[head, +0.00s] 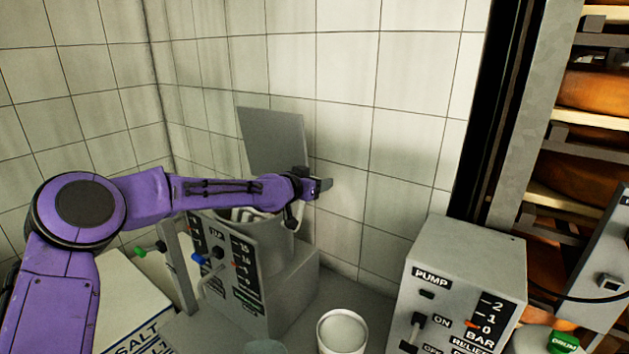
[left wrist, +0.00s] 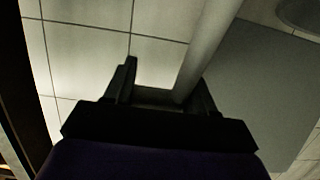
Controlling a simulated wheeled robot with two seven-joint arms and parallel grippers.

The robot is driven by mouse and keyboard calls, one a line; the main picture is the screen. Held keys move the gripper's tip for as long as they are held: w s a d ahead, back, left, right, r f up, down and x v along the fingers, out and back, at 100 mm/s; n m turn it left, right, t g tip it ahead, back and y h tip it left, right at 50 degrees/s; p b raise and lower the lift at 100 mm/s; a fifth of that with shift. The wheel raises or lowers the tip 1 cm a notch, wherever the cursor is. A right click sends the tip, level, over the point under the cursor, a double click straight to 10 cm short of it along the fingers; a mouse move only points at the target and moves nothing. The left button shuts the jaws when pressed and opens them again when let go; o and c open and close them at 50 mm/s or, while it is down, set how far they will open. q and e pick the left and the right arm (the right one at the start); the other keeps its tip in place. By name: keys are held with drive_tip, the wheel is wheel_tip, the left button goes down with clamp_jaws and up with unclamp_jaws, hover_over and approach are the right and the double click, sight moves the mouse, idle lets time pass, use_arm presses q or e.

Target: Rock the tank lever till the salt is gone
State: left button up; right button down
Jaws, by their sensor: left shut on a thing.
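The grey tank (head: 278,245) stands by the tiled wall, with a flat grey panel (head: 272,140) upright behind it. Pale material (head: 240,214) shows at its mouth; I cannot tell whether it is salt. My left gripper (head: 320,187) is above the tank's right side, shut on the lever. In the left wrist view the lever is a pale round bar (left wrist: 207,45) running up from between the fingers (left wrist: 163,92), close against the right one. In the head view my gripper and forearm hide most of the lever and part of the tank mouth. My right gripper is not in view.
A scale panel (head: 243,275) with a blue knob (head: 198,258) fronts the tank. A salt box (head: 130,300) is lower left, beside a green knob (head: 140,252). A white cup (head: 342,332) and pump box (head: 462,285) stand right. Cheese shelves (head: 590,90) are far right.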

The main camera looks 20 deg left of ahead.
use_arm(q)
drive_tip(key=shift+s+d+f, duration=0.15)
drive_tip(key=shift+f, duration=0.5)
clamp_jaws()
drive_tip(key=o, duration=1.3)
unclamp_jaws()
drive_tip(key=shift+o, duration=0.2)
drive_tip(key=b+v, duration=0.3)
drive_tip(key=v, duration=0.7)
drive_tip(key=shift+r, duration=0.25)
